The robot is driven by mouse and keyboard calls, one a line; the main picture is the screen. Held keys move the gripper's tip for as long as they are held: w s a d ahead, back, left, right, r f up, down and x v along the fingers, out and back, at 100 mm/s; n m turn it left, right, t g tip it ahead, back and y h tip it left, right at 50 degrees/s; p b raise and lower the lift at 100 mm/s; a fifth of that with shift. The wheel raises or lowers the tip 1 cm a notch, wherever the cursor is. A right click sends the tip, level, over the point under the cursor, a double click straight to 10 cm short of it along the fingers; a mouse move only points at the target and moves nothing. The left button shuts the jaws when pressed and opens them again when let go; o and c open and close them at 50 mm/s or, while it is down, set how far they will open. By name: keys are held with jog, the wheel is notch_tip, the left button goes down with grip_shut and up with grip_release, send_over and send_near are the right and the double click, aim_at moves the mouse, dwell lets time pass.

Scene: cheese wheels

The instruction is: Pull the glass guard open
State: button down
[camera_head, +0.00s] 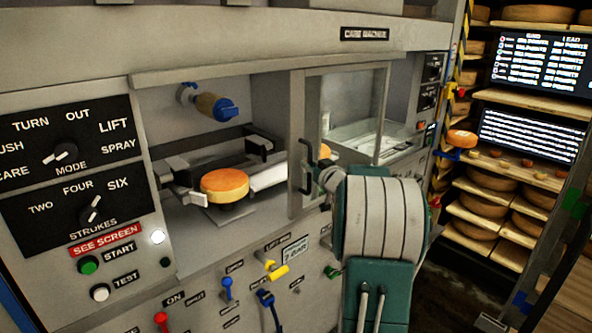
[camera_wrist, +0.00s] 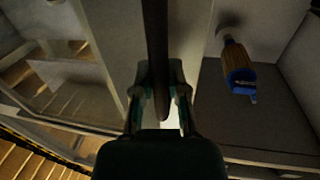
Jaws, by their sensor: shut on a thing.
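The glass guard (camera_head: 347,100) is a clear pane in a grey metal frame on the cheese machine. It stands right of the opening where the orange cheese wheel (camera_head: 225,185) sits uncovered. Its dark upright handle (camera_head: 306,168) is on the left side of the frame. My gripper (camera_head: 318,168) is at this handle, its fingers partly hidden by my own arm. In the wrist view the handle (camera_wrist: 155,50) runs as a dark bar between the two fingers of my gripper (camera_wrist: 160,100), which is shut on it.
A blue-ended brown roller (camera_head: 212,104) hangs above the cheese and also shows in the wrist view (camera_wrist: 238,68). Knobs and switches, including a yellow lever (camera_head: 278,274), line the panel below. Shelves of cheese wheels (camera_head: 490,180) stand at the right.

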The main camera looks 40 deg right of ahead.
jog(key=d, duration=0.5)
jog(key=shift+f, duration=0.1)
jog(key=shift+a, duration=0.6)
jog(key=c, duration=1)
grip_release()
jog(key=shift+a, duration=0.15)
jog(key=o, duration=0.4)
jog(key=shift+c, duration=0.2)
jog(key=s+a, duration=0.1)
jog(key=s, duration=1)
jog(key=shift+s+a, duration=0.25)
jog(key=shift+s, duration=0.1)
